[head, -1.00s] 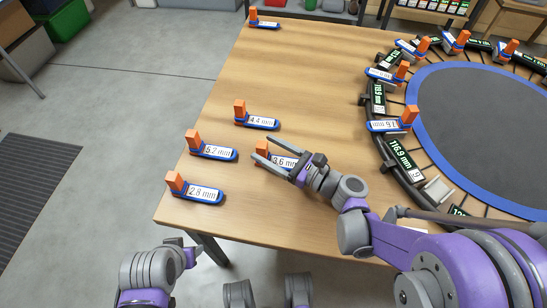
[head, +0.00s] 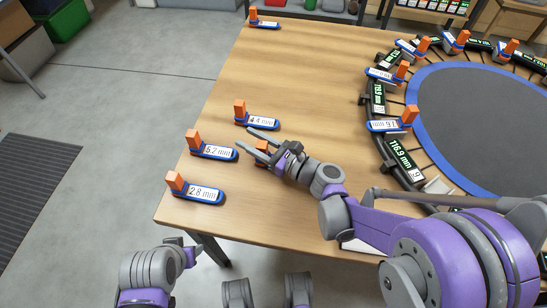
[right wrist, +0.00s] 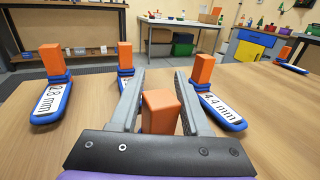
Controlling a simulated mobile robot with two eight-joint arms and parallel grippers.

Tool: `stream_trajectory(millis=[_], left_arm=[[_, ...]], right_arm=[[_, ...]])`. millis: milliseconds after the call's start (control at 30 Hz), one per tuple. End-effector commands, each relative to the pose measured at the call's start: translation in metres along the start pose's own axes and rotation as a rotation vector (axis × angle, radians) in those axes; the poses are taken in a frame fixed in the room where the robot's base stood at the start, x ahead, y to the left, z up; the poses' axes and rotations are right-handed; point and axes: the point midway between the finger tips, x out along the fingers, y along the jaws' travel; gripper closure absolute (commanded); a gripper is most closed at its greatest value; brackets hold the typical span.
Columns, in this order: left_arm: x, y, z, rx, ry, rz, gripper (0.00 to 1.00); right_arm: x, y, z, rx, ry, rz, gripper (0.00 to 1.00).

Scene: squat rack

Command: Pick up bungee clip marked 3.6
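The clip marked 3.6 is mostly hidden under my right gripper (head: 257,140) in the head view; its orange block (head: 262,148) shows between the fingers, and its label is covered. In the right wrist view the orange block (right wrist: 160,111) stands upright between the two open fingers (right wrist: 160,88), with a gap on each side. I cannot tell how far the fingers reach down beside it. My left arm shows at the lower left of the head view, but its gripper is out of view.
Nearby stand clips marked 2.8 (head: 199,192), 5.2 (head: 213,152) and 4.4 (head: 263,123); the 4.4 clip is close to a right fingertip. A trampoline (head: 480,115) with more clips fills the table's right.

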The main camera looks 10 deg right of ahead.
Motion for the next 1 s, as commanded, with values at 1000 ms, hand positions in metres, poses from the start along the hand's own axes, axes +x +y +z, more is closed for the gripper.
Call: stream_trajectory(millis=[1000], left_arm=[[-0.026,0.0,-0.008,0.0,0.009,0.0,0.5]], right_arm=[[0.0,0.0,0.032,-0.001,0.0,0.0,1.0]])
